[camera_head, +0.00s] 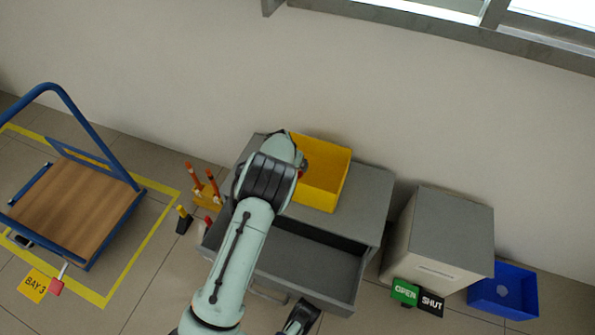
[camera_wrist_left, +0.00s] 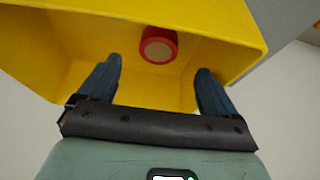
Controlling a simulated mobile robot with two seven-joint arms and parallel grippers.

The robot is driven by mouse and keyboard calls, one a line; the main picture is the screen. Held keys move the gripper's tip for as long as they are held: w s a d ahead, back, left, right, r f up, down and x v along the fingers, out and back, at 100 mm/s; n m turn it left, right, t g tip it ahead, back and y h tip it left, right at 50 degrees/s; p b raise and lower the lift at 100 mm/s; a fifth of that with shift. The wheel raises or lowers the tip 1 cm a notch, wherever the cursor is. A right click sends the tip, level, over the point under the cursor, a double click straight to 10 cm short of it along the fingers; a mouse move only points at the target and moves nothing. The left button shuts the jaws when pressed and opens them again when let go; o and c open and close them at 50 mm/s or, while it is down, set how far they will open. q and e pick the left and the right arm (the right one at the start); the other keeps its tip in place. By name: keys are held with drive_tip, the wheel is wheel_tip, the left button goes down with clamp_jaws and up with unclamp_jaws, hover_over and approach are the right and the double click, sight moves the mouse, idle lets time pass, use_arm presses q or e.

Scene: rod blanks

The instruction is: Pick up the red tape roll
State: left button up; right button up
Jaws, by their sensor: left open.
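The red tape roll (camera_wrist_left: 158,45) lies inside the yellow bin (camera_wrist_left: 225,22), against a wall of it, in the left wrist view. My left gripper (camera_wrist_left: 159,66) is open and empty, its two blue fingers at the bin's opening, one on each side of the roll in the picture. The roll is beyond the fingertips, and I see no contact. In the head view the yellow bin (camera_head: 322,190) stands on the grey cabinet (camera_head: 366,198), and my left arm hides its left part. A dark gripper part (camera_head: 300,316) at the bottom edge seems to be my right gripper.
The cabinet's drawer (camera_head: 315,267) is pulled out and looks empty where visible. A grey-topped box (camera_head: 450,228) with OPEN and SHUT signs and a blue bin (camera_head: 503,291) stand right. Orange-handled tools (camera_head: 198,182) and a wooden-decked cart (camera_head: 75,205) are left.

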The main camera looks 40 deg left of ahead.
use_arm(q)
drive_tip(key=b+x, duration=0.1)
drive_tip(key=x, duration=0.2)
drive_tip(key=shift+f, duration=0.25)
drive_tip(key=b+x, duration=0.1)
drive_tip(key=x, duration=0.2)
drive_tip(key=shift+w+f, duration=0.2)
drive_tip(key=shift+f, duration=0.25)
drive_tip(key=shift+w+f, duration=0.15)
drive_tip(key=shift+f, duration=0.1)
use_arm(e)
drive_tip(key=f, duration=0.1)
drive_tip(key=w+d+f, duration=0.1)
drive_tip(key=w+f, duration=0.1)
drive_tip(key=shift+d+f, duration=0.25)
drive_tip(key=shift+d, duration=0.15)
use_arm(q)
drive_tip(key=shift+r, duration=0.1)
drive_tip(key=c, duration=1.1)
drive_tip(key=shift+r, duration=0.1)
use_arm(e)
drive_tip(key=shift+r, duration=0.1)
